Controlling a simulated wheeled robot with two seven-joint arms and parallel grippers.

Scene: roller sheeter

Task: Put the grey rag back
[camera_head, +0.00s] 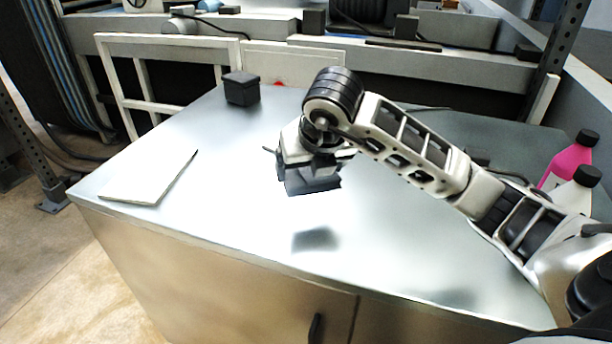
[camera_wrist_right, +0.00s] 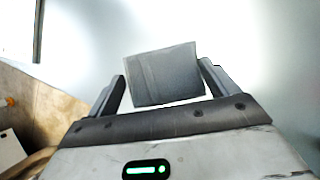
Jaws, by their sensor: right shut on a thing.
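The grey rag (camera_wrist_right: 165,76) is a small, flat, folded square in the right wrist view, between the two fingers of my right gripper (camera_wrist_right: 162,82). In the head view the right gripper (camera_head: 311,183) points down over the metal table (camera_head: 240,215), and the dark grey rag (camera_head: 314,186) shows at its fingertips. The gripper is shut on the rag and holds it above the table, with a shadow on the surface below. My left gripper is not in view.
A white flat pad (camera_head: 148,180) lies at the table's left edge. A dark box (camera_head: 241,89) stands at the back. A pink bottle (camera_head: 572,160) and a white bottle (camera_head: 573,192) stand at the right. The table's middle and front are clear.

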